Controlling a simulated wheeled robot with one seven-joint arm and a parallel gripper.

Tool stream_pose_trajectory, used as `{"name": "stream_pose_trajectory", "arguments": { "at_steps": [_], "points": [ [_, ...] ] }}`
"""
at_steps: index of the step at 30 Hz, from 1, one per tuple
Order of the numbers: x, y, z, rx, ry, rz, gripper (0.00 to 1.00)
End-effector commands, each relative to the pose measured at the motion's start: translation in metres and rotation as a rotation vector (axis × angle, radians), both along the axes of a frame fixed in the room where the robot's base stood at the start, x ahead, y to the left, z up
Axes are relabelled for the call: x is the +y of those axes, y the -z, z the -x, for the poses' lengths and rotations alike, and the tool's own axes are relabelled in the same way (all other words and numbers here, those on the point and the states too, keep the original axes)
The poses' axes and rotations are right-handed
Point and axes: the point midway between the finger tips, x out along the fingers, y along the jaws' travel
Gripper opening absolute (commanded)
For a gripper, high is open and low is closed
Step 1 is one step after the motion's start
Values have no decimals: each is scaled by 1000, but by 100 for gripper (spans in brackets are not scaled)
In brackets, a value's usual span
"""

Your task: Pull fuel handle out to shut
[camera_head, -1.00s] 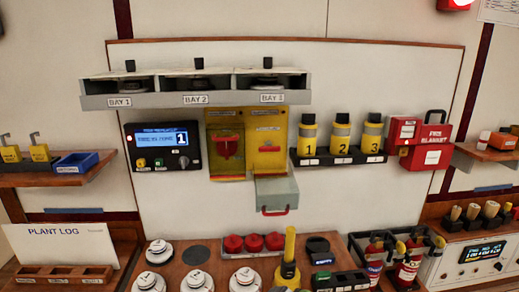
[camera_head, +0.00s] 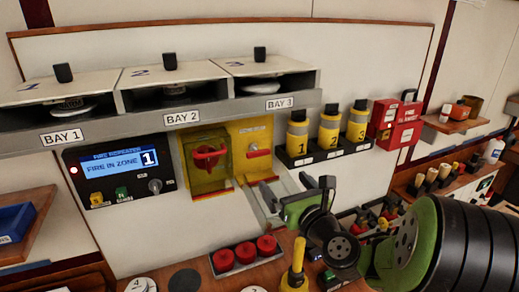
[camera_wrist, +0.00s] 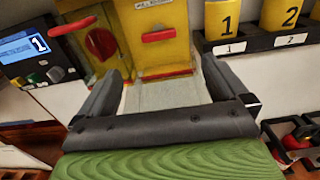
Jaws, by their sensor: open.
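The right yellow panel (camera_head: 250,138) carries a red bar handle (camera_head: 256,152), which looks like the fuel handle. Its label is too blurred to read in full. In the wrist view the red bar handle (camera_wrist: 158,35) lies level, ahead of and above my fingertips. My gripper (camera_head: 290,188) is open and empty, below and in front of that panel. In the wrist view my gripper (camera_wrist: 160,68) has its fingers spread wide, apart from the handle. A pale grey surface (camera_wrist: 165,95) shows between them, below the yellow panel.
A left yellow panel with a red rotary handle (camera_head: 208,155) adjoins. Yellow cylinders (camera_head: 329,130) stand in a black rack to the right. The bay shelf (camera_head: 215,112) overhangs above. A fire repeater (camera_head: 120,172) is at left. Red knobs (camera_head: 245,252) sit on the counter below.

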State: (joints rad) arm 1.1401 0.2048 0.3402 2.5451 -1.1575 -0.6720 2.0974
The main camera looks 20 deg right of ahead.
Motion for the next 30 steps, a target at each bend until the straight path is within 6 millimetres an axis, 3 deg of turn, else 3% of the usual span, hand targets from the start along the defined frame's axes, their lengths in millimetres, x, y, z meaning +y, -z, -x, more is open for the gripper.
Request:
{"name": "stream_pose_trajectory", "arguments": {
  "at_steps": [1, 9, 15, 20, 27, 30],
  "points": [
    [2, -8, -7, 7, -5, -7, 100],
    [3, -6, -78, 3, -8, 4, 100],
    [2, -6, -121, 1, -5, 5, 100],
    [1, -3, -135, 3, -2, 5, 100],
    [1, -2, -137, 4, -1, 6, 100],
    [1, -2, -136, 4, -1, 6, 86]
  ]
}}
